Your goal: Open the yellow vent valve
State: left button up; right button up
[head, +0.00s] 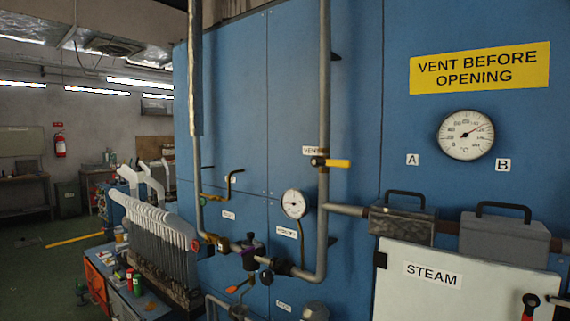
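The yellow vent valve handle (338,163) sits on a vertical grey pipe (324,90) in front of the blue cabinet, right of centre in the head view. It points right, level and across the pipe, with a dark hub (317,161) at its left end. A small white vent label (310,150), partly hidden by the pipe, is just above it. Neither of my grippers shows in this view.
A yellow sign (480,67) reads "VENT BEFORE OPENING" above a dial gauge (466,135). Two grey blocks with black handles (505,238) sit above a white STEAM panel (460,290). Lower pipes, a small gauge (294,204) and a purple-topped valve (248,246) crowd below left.

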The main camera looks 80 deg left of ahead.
aim_at(316, 162)
jog(key=u, duration=2.5)
jog(key=k, duration=0.35)
jog(key=u, duration=0.9)
jog(key=i, duration=0.5)
